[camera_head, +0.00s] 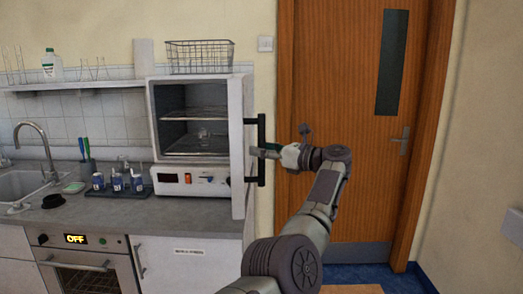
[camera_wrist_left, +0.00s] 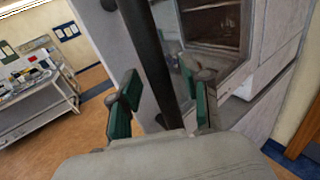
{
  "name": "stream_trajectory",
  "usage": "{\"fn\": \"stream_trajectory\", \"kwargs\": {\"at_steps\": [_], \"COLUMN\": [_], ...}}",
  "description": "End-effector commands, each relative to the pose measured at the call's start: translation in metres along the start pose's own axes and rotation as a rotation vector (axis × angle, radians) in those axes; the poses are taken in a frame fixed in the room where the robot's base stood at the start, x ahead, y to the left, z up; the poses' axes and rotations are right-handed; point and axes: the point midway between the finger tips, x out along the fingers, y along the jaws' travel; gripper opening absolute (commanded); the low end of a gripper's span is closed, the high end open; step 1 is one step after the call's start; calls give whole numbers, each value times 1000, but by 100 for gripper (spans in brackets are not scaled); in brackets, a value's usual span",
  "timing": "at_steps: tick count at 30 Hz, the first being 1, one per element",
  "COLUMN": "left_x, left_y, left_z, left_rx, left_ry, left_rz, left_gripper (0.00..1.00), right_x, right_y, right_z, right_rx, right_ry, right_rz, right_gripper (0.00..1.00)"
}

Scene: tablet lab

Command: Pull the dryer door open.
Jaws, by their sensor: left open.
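The dryer (camera_head: 203,182) is a white box on the counter, and its dark interior with wire shelves and a small glass vessel is visible. Its door (camera_head: 238,130) stands swung open at the right side. A black vertical bar handle (camera_head: 262,130) is on the door's outer face; it also crosses the left wrist view (camera_wrist_left: 148,50). My left gripper (camera_head: 264,152) is at the handle's lower part. In the left wrist view its green-padded fingers (camera_wrist_left: 163,88) are apart, with the bar passing between them; contact is unclear. My right gripper is not in view.
A wire basket (camera_head: 200,55) sits on top of the dryer. A tray (camera_head: 118,193) with several blue-labelled containers stands left of it, near the sink (camera_head: 30,182). A wooden room door (camera_head: 345,80) is at the right. Floor in front of it is partly visible.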

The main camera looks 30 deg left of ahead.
Motion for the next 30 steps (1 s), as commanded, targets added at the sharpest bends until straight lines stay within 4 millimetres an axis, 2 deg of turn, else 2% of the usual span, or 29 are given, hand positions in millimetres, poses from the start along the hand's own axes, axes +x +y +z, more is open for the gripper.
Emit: {"fn": "stream_trajectory", "kwargs": {"at_steps": [6, 12, 17, 30], "left_x": [-38, -63, -69, -68], "left_y": [-1, -1, 0, -1], "left_z": [0, 0, 0, -2], "left_rx": [1, 1, 1, 6], "left_ry": [0, 1, 1, -2], "left_rz": [-5, -3, -2, -3], "left_gripper": [48, 48, 48, 48], "right_x": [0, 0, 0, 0], "right_y": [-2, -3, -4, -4], "right_z": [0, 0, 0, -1], "right_rx": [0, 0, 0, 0], "right_ry": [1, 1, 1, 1], "right_rz": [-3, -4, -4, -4], "right_gripper": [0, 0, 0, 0]}}
